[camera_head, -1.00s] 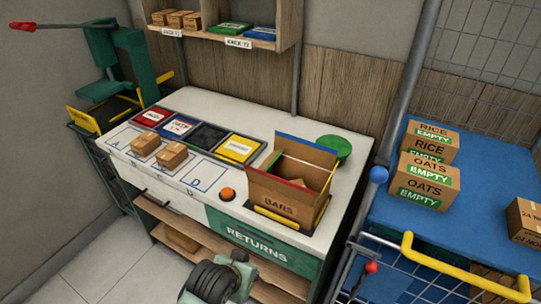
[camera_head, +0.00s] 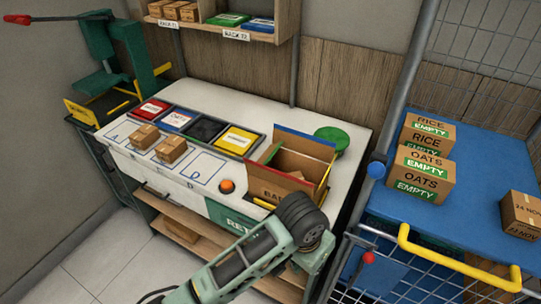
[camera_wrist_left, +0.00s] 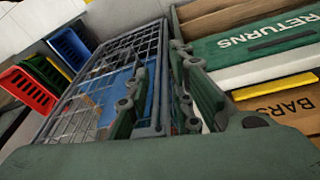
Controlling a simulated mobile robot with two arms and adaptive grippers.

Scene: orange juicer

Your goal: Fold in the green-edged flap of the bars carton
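The brown bars carton (camera_head: 272,187) stands on the right end of the white counter, open at the top. Its blue-edged back flap (camera_head: 306,143) stands up, and a yellow edge shows on the right side. A thin green edge (camera_head: 271,153) shows at the left end and looks raised; its exact angle is too small to tell. My left arm covers the carton's front right corner. In the left wrist view, my left gripper's fingers (camera_wrist_left: 172,45) come close together with nothing between them, and the carton (camera_wrist_left: 285,108) is off to the right, apart from them. My right gripper is not in view.
Two small boxes (camera_head: 171,150) and a row of coloured bins (camera_head: 205,130) are left of the carton. A blue-decked cart (camera_head: 480,185) with a yellow handle (camera_head: 455,262) stands at right.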

